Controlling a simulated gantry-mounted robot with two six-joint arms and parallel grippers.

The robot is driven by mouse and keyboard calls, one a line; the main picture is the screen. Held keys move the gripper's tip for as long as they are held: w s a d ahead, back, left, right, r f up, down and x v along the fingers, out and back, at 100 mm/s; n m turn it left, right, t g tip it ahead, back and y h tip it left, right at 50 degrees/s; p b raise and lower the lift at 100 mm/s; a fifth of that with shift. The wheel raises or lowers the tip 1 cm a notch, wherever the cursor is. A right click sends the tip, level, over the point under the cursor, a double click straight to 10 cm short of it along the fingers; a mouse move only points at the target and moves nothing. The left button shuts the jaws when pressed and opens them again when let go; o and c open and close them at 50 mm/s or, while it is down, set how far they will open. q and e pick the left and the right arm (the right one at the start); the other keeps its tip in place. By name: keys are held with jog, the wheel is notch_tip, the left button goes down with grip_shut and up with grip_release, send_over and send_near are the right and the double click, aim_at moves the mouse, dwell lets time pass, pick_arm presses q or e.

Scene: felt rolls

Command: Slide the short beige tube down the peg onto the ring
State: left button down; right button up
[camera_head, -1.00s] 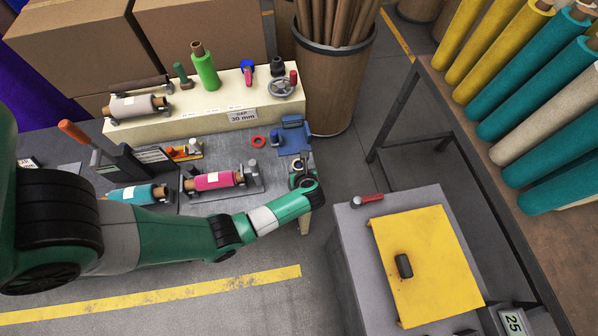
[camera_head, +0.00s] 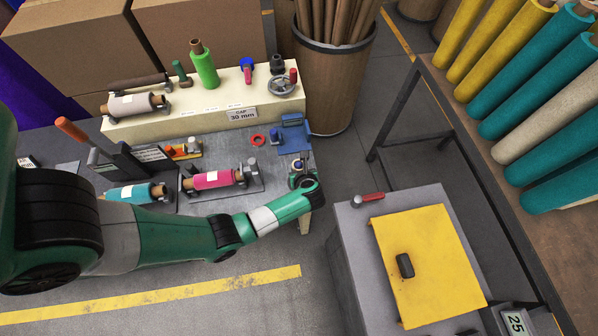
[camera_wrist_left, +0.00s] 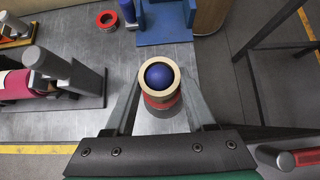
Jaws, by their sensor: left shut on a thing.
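The short beige tube (camera_wrist_left: 159,92) shows nearly end-on in the left wrist view, between the fingers of my left gripper (camera_wrist_left: 160,85). The gripper is shut on it. The rounded blue tip of the peg (camera_wrist_left: 159,76) shows inside the tube's opening, so the tube is around the peg's top. A red ring (camera_wrist_left: 162,103) shows below the tube, over a grey base; any gap between them is hard to judge. In the head view my left gripper (camera_head: 301,174) is at the bench's right end, with the blue tip small beside it. My right gripper is not in view.
A blue fixture (camera_head: 292,138) and a loose red ring (camera_head: 258,140) lie just behind the gripper. A pink roll (camera_head: 213,179) on its stand is to the left. A bin of tubes (camera_head: 333,75) stands behind; a yellow-topped cabinet (camera_head: 430,250) is to the right.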

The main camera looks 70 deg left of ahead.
pick_arm(q)
jog(key=shift+f+b, duration=0.3)
jog(key=shift+f, duration=0.1)
jog(key=shift+c, duration=0.8)
grip_release()
jog(key=p+v, duration=0.2)
jog(key=v, duration=0.9)
jog(key=shift+d+r, duration=0.25)
jog(key=shift+r, duration=0.05)
jog(key=shift+r+p, duration=0.1)
jog(key=shift+p, duration=0.2)
